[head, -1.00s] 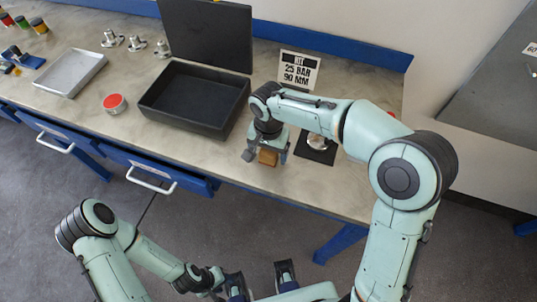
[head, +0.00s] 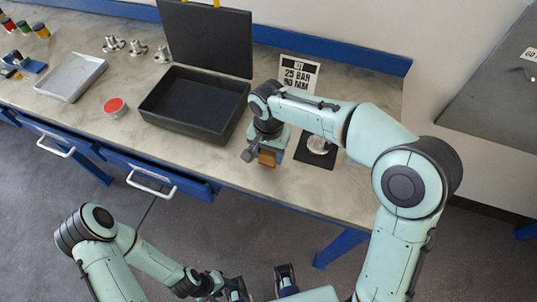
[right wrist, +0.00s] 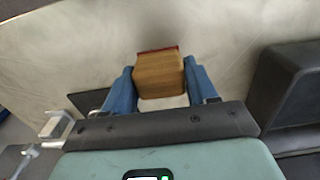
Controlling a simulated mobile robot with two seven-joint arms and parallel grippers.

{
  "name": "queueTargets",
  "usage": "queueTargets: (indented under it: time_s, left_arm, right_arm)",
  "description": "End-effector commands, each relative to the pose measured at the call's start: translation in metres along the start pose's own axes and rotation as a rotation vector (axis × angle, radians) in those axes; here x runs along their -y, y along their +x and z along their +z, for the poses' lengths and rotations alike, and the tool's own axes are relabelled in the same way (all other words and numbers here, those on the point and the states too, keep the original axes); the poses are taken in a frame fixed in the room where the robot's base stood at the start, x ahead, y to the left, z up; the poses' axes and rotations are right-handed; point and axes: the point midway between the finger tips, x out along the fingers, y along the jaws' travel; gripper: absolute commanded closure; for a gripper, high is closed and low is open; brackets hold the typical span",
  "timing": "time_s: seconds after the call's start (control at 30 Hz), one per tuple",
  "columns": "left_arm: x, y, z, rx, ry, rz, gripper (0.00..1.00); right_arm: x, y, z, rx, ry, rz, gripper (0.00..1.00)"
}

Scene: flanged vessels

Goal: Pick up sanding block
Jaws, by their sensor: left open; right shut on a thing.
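The sanding block (head: 267,158) is a small wooden block over the workbench near its front edge. In the right wrist view the sanding block (right wrist: 160,73) shows a wood body with a thin red layer on its far edge. My right gripper (right wrist: 160,88) has its two blue fingers on either side of the block and is shut on it. In the head view my right gripper (head: 268,150) hides part of the block. I cannot tell how far the block is above the bench. My left gripper (head: 262,287) is open and empty, low in front of the bench.
An open black case (head: 190,125) stands left of my right gripper. A dark mat with a round light item (head: 318,145) lies to the right, before a sign reading 25 BAR 90 MM (head: 297,75). A red-topped tin (head: 115,107) and a grey tray (head: 70,78) are further left.

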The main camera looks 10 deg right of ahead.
Motion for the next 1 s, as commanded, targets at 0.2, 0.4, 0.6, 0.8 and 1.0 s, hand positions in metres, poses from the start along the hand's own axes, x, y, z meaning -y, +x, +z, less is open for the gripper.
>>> queueTargets:
  time_s: [0.2,0.4,0.6,0.8,1.0]
  left_arm:
    - [-0.004,-0.009,-0.001,-0.004,0.001,0.001,0.57]
    - [-0.009,-0.021,-0.004,-0.009,0.003,0.003,0.57]
    - [-0.014,-0.032,-0.006,-0.014,0.005,0.005,0.57]
    - [-0.016,-0.037,-0.008,-0.018,0.006,0.006,0.57]
    - [-0.016,-0.037,-0.008,-0.018,0.006,0.006,0.57]
  right_arm:
    - [0.002,-0.052,-0.001,-0.005,0.0,-0.007,0.74]
    - [0.001,-0.112,-0.001,-0.004,-0.001,-0.006,0.74]
    - [0.001,-0.155,0.0,-0.003,-0.001,-0.005,0.74]
    - [0.001,-0.175,0.0,-0.001,0.0,-0.002,0.74]
    - [0.0,-0.179,0.0,0.0,-0.001,0.0,0.74]
